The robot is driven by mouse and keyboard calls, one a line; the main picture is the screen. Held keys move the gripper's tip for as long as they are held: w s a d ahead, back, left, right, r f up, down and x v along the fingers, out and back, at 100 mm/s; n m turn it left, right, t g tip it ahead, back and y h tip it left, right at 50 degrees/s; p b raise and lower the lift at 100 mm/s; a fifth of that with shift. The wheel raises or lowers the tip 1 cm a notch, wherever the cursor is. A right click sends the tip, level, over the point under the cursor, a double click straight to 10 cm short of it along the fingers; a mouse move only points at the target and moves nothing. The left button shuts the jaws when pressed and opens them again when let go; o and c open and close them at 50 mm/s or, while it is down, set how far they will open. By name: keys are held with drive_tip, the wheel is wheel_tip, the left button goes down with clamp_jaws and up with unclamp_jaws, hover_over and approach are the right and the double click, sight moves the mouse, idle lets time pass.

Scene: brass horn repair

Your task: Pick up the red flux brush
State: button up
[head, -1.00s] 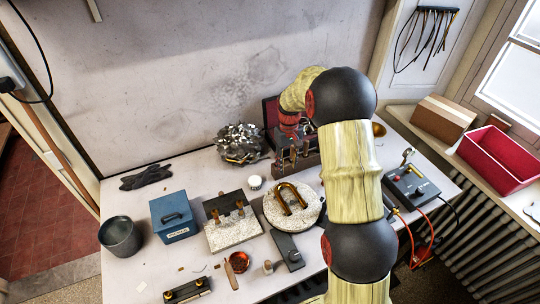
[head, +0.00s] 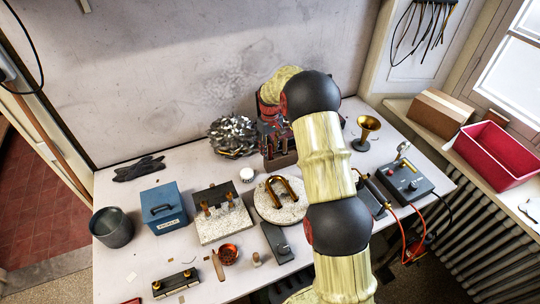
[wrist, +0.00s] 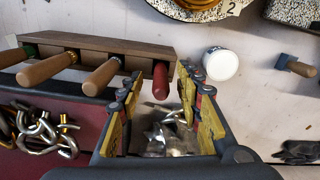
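A dark wooden rack (wrist: 85,50) holds several tools by their handles. Most handles are light wood; one at the rack's right end is dark red, apparently the red flux brush (wrist: 160,80). Its lower part is hidden. My gripper (wrist: 163,95) is open and empty, with its fingers pointing at the rack's right end. In the wrist view the red handle lies between the two fingertips, with a gap on each side; I cannot tell the depth. In the head view the rack (head: 280,162) stands at the table's back, and my arm hides part of it.
A white jar (wrist: 220,63) stands close to the right finger; it also shows in the head view (head: 246,175). A crumpled metallic heap (head: 233,135) lies left of the rack. A round stone slab (head: 281,214) lies in front. A brass funnel (head: 367,128) stands to the right.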

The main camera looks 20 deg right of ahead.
drive_tip(key=shift+f, duration=0.7)
drive_tip(key=shift+s, duration=0.1)
clamp_jaws()
